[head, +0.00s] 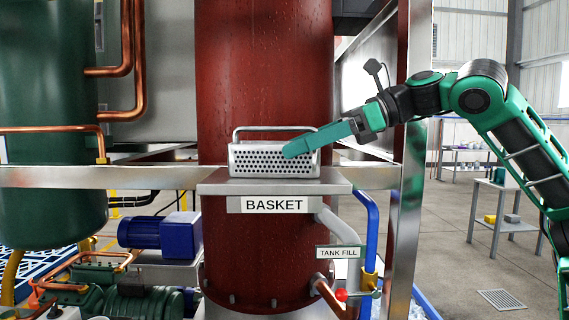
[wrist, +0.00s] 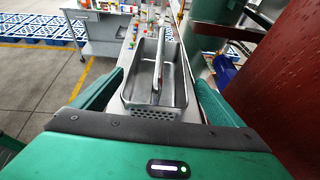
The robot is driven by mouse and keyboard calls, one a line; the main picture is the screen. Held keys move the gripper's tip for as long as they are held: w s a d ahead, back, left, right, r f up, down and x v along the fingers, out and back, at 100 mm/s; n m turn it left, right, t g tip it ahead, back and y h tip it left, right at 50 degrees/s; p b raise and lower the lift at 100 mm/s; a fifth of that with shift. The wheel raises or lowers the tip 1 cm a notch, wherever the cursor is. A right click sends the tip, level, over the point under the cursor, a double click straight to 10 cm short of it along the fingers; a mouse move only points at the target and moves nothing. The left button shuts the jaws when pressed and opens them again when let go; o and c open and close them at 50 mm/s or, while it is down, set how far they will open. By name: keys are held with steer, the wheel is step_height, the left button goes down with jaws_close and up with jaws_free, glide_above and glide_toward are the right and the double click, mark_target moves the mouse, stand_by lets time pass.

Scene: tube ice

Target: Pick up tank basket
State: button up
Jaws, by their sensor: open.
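The tank basket (head: 260,160) is a perforated silver metal box with a raised bar handle (head: 275,128). It sits upright on a small metal shelf (head: 212,187) above a "BASKET" label, in front of a dark red tank. My gripper (head: 288,152) reaches in from the right, and its green finger covers the right part of the basket's front. In the wrist view the open, empty basket (wrist: 141,84) lies between my two spread green fingers, with its handle running lengthwise down the middle. I cannot tell whether a finger touches the basket.
The red tank (head: 262,60) stands close behind the shelf. A metal rail (head: 150,178) runs left of it and a metal post (head: 408,220) stands to the right. A blue pipe (head: 371,225) and a red-knobbed valve (head: 342,294) are below. Open floor lies at right.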

mark_target(275, 153)
steer(key=x, duration=0.4)
steer(key=shift+s+a, duration=0.2)
steer(key=shift+w+a+f, duration=0.1)
steer(key=shift+a+f, duration=0.1)
steer(key=shift+a, duration=0.3)
steer(key=c, duration=1.3)
steer(key=shift+c, duration=0.2)
